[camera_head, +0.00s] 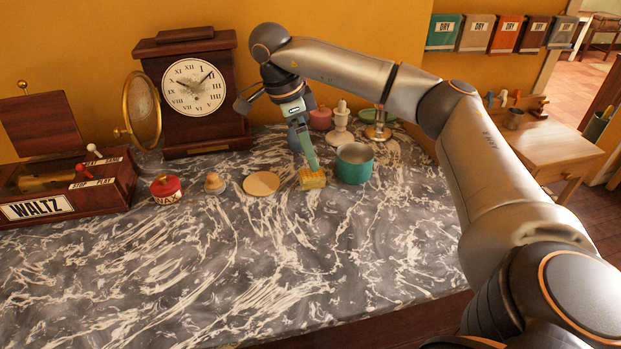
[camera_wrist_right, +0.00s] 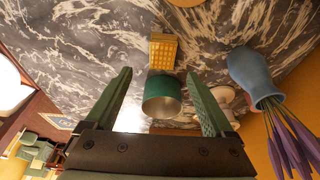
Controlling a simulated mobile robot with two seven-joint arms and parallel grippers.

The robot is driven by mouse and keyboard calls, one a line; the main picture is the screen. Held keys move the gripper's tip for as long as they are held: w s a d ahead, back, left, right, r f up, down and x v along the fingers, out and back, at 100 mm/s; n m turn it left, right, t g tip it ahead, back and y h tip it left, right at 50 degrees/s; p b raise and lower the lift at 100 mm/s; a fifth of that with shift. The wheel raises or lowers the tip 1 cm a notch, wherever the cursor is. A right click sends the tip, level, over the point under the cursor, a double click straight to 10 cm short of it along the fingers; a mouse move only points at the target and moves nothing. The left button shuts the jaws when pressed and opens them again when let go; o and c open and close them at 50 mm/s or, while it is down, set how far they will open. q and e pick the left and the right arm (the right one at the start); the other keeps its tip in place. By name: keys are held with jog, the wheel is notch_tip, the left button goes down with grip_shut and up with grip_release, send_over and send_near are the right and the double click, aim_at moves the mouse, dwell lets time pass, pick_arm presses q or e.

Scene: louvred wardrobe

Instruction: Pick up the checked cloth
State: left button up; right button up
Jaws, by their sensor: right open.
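The checked cloth is a small yellow checked block (camera_head: 312,180) on the marble top, just left of a teal pot (camera_head: 354,163). In the right wrist view the cloth (camera_wrist_right: 163,50) lies beyond the teal pot (camera_wrist_right: 162,97), toward the top centre. My right gripper (camera_head: 312,163) reaches down from above and behind, and its finger overlaps the cloth's far edge in the head view. In the right wrist view the gripper (camera_wrist_right: 158,74) is open, its two fingers wide apart with nothing held. I cannot tell whether a finger touches the cloth. My left gripper is not in view.
A round wooden disc (camera_head: 261,184), wooden knob (camera_head: 214,183) and red wax tin (camera_head: 166,188) stand left of the cloth. A clock (camera_head: 194,88) stands behind. A blue vase (camera_wrist_right: 250,72) with purple flowers is near the gripper. The front marble is clear.

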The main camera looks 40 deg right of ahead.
aim_at(311, 174)
jog(key=shift+w+a+x, duration=0.1)
jog(key=shift+x, duration=0.95)
jog(key=shift+w+a+x, duration=0.1)
jog(key=shift+a+x, duration=0.05)
jog(key=shift+x, duration=0.85)
jog(key=shift+w+a+x, duration=0.1)
jog(key=shift+w+x, duration=0.05)
jog(key=shift+x, duration=0.9)
jog(key=shift+f, duration=0.1)
jog(key=shift+c, duration=0.3)
grip_shut()
